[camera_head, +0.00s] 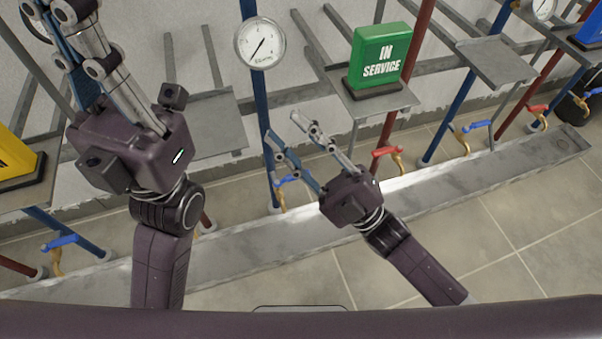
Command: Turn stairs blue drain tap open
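Several blue-handled drain taps with brass bodies sit low on blue pipes; no label names one as stairs. One blue tap (285,181) is at the centre, close beside my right gripper's fingers, which partly overlap it; contact cannot be told. Its handle looks slanted. Others are the lower-left blue tap (60,240) and the right blue tap (475,125). My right gripper (282,127) is open, its two fingers spread and empty, pointing toward the wall. My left gripper (52,12) is raised at upper left, fingers apart, near the picture's top edge.
A metal drain channel (440,197) runs along the tiled floor below the taps. A red tap (385,152) is right of my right gripper. A green IN SERVICE sign (377,55) stands on a bracket. A gauge (260,43) is on the central blue pipe. A yellow sign (14,160) is at left.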

